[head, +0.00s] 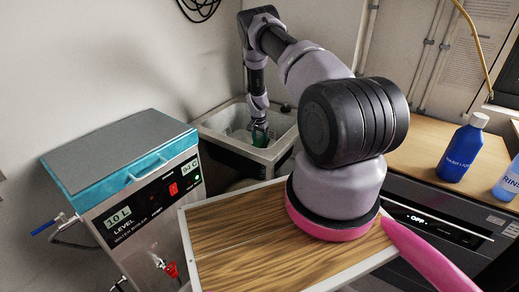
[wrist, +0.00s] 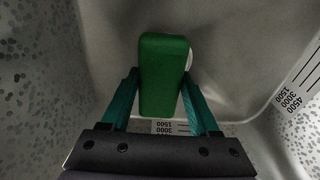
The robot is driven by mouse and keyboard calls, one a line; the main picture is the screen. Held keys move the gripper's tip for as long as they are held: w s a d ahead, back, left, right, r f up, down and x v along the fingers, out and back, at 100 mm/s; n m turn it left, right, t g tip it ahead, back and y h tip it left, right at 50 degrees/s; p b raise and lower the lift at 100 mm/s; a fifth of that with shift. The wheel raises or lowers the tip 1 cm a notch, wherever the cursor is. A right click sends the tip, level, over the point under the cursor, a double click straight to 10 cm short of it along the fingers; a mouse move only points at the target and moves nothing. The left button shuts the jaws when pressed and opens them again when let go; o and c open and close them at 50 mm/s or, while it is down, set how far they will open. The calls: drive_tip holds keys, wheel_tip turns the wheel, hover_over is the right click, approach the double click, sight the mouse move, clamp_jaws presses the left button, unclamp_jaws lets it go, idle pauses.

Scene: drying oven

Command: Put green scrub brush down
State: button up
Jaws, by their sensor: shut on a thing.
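The green scrub brush (wrist: 163,75) is between the two teal fingers of my gripper (wrist: 160,100) in the wrist view. My gripper is shut on it. In the head view my arm reaches to the back, and my gripper (head: 259,128) is down inside the sink (head: 232,157). In the wrist view pale grey surfaces surround the brush, with speckled areas and printed number scales. I cannot tell whether the brush touches the surface beneath it.
A water boiler (head: 140,190) with a teal lid stands left of the sink. A wooden-topped surface (head: 235,235) is in front. A blue bottle (head: 461,150) and a rinse bottle (head: 508,180) stand on the wooden counter (head: 425,150) at right. The sink walls are close around my gripper.

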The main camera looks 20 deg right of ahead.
drive_tip(key=shift+f, duration=1.7)
drive_tip(key=shift+f, duration=0.15)
drive_tip(key=o, duration=1.5)
drive_tip(key=shift+c, duration=0.2)
